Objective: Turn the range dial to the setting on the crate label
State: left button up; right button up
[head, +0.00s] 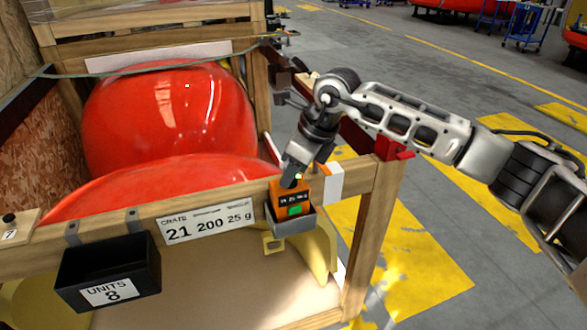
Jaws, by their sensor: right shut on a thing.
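The crate label (207,222) is a white plate on the wooden front rail, reading "CRATE" and "21 200 25 g". To its right, an orange device (291,202) with a green patch and a small dark strip of markings, too small to read surely, sits in a grey holder (292,222) on the rail. My right gripper (292,180) comes down from above and is shut at the top of the orange device, on the range dial. The fingers hide the dial, so its setting cannot be read. My left gripper is out of view.
The wooden crate holds large red glossy nosecones (170,115). A black bin (108,272) marked "UNITS 8" hangs on the rail's left part, near a small board (14,228) marked "7". Grey floor with yellow markings lies open to the right.

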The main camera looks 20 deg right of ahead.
jog(key=shift+w+n+y+b, duration=0.1)
jog(key=shift+n+y+b, duration=0.2)
jog(key=shift+n+b, duration=0.3)
jog(key=shift+f+n+g+b, duration=0.1)
jog(key=shift+n+g+b, duration=0.3)
jog(key=shift+n, duration=0.4)
jog(key=n, duration=0.1)
jog(key=n+g+b, duration=0.1)
jog(key=n, duration=0.2)
jog(key=shift+w+d+g+y, duration=0.1)
jog(key=shift+w+g+y, duration=0.15)
jog(key=shift+g+y, duration=0.15)
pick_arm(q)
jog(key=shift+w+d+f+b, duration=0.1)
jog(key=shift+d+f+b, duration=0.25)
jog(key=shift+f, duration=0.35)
pick_arm(e)
jog(key=shift+n, duration=0.8)
jog(key=shift+g, duration=0.3)
jog(key=o, duration=1)
jog(key=shift+r, duration=0.25)
